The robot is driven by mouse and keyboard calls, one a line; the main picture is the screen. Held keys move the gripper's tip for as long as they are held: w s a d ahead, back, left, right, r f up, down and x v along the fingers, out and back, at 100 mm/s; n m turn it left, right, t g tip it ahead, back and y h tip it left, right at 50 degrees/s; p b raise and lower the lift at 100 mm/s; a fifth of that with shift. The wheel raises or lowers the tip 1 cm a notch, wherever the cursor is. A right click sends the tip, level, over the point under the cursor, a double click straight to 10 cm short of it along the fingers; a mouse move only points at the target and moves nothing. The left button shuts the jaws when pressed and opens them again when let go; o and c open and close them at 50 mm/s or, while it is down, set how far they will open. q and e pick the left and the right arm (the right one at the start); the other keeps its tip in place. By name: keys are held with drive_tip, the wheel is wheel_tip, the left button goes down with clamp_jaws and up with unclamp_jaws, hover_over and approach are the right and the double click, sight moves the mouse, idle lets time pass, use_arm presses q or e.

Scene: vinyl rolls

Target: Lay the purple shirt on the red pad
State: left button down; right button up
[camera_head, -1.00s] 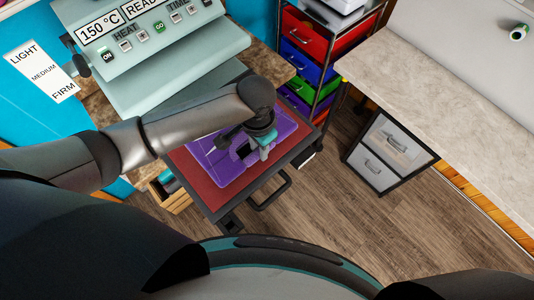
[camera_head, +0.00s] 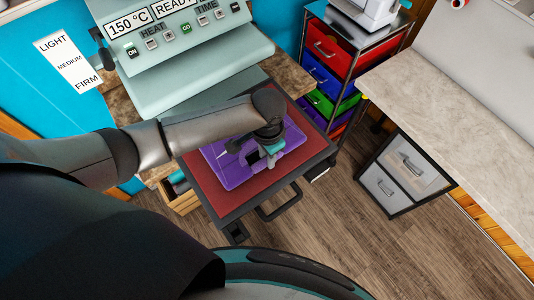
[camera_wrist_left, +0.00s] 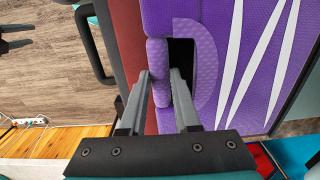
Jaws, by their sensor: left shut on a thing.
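The purple shirt (camera_head: 229,173) is folded flat and lies over the red pad (camera_head: 211,196), with a red margin showing at its left and front. In the left wrist view the shirt (camera_wrist_left: 215,95) has white stripes and a dark collar opening, and a strip of the pad (camera_wrist_left: 128,35) shows beside it. My left gripper (camera_head: 272,158) is over the shirt's front right part. In the wrist view the left gripper (camera_wrist_left: 160,76) is shut on the shirt's collar edge. I cannot tell whether the whole shirt touches the pad.
The heat press's pale upper part (camera_head: 190,60) stands behind the pad. A black handle (camera_head: 279,206) juts from the pad's front. A drawer tower (camera_head: 335,70) stands at the back right. A grey counter (camera_head: 450,110) and a drawer cabinet (camera_head: 405,170) are at the right.

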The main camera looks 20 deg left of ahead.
use_arm(q)
drive_tip(key=shift+f, duration=0.4)
drive_tip(key=c, duration=0.5)
unclamp_jaws()
drive_tip(key=shift+c, duration=0.2)
